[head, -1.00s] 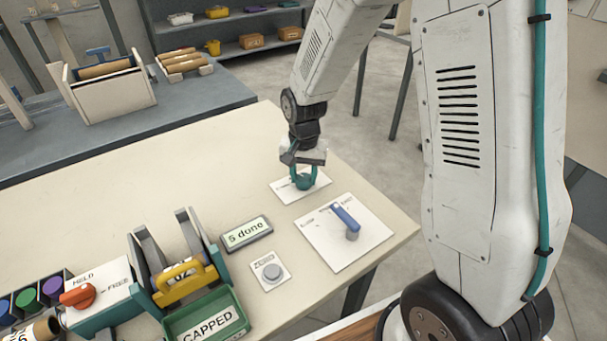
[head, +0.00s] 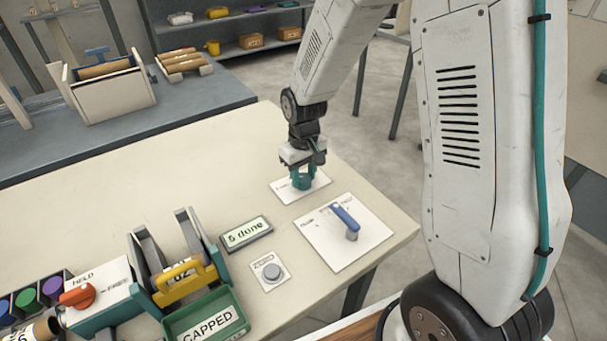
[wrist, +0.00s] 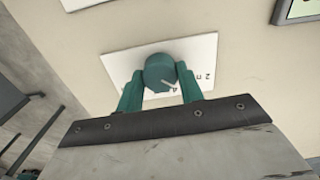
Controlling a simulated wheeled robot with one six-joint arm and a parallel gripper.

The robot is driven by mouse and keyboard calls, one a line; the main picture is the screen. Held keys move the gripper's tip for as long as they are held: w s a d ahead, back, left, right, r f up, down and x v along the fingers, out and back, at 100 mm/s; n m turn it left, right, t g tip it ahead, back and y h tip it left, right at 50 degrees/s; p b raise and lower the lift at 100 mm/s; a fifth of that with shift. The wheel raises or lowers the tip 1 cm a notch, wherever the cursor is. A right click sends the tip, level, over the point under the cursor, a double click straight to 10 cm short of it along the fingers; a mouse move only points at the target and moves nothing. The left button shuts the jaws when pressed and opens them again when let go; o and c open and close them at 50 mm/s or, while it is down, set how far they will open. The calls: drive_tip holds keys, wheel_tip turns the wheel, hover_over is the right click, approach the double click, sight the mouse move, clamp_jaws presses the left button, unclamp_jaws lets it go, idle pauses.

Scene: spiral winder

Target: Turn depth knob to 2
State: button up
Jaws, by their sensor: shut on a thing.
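The depth knob is a round dark teal knob (wrist: 160,72) on a white plate (wrist: 200,50), seen in the wrist view. Other marks are hidden by my gripper or too small to read. My gripper (wrist: 160,88) has its two teal fingers on either side of the knob, shut on it. In the head view my gripper (head: 304,181) points down at the plate (head: 287,194) near the table's far right edge, and the fingers hide most of the knob.
A blue lever (head: 345,217) on a white plate stands close in front of my gripper. The table behind is clear.

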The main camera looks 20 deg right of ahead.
sight(303, 178)
drive_tip(key=shift+w+n, duration=0.1)
drive_tip(key=shift+n, duration=1.1)
drive_tip(key=o, duration=1)
wheel_tip(303, 178, up, 8)
drive_tip(key=shift+a+f, duration=0.1)
